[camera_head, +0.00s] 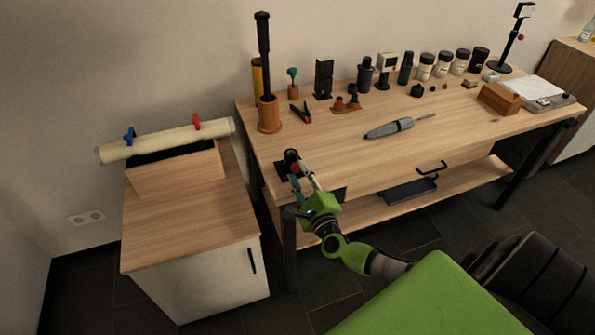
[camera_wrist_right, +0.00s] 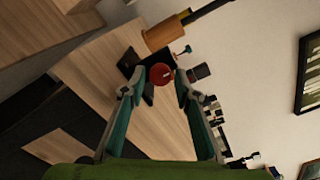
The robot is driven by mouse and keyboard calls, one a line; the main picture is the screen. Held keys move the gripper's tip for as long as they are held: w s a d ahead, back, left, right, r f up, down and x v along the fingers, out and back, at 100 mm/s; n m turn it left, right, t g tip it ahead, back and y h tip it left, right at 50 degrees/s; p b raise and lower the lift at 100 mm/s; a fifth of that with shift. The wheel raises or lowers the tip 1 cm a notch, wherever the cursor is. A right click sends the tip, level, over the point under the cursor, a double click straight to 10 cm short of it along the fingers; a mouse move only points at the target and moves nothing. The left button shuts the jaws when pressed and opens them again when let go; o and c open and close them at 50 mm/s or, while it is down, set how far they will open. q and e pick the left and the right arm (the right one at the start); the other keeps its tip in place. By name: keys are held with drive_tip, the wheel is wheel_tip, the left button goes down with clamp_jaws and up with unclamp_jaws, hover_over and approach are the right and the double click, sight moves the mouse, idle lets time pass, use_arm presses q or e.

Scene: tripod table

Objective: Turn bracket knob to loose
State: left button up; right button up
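The bracket (camera_head: 283,171) is a small black fitting with a dark upright part, near the left front corner of the workbench. Its round red knob (camera_head: 294,168) faces my right arm. In the right wrist view the red knob (camera_wrist_right: 162,75) shows between the fingertips, with the black bracket (camera_wrist_right: 128,62) behind it. My right gripper (camera_head: 300,173) reaches in from the front. Its fingers are apart on either side of the knob; firm contact cannot be made out. It also shows in the right wrist view (camera_wrist_right: 163,80). My left gripper is not in view.
A cabinet (camera_head: 190,215) with a roll (camera_head: 165,141) stands left. The bench's middle front is clear.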

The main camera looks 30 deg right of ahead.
drive_tip(key=shift+x, duration=0.8)
drive_tip(key=shift+s, duration=0.1)
clamp_jaws()
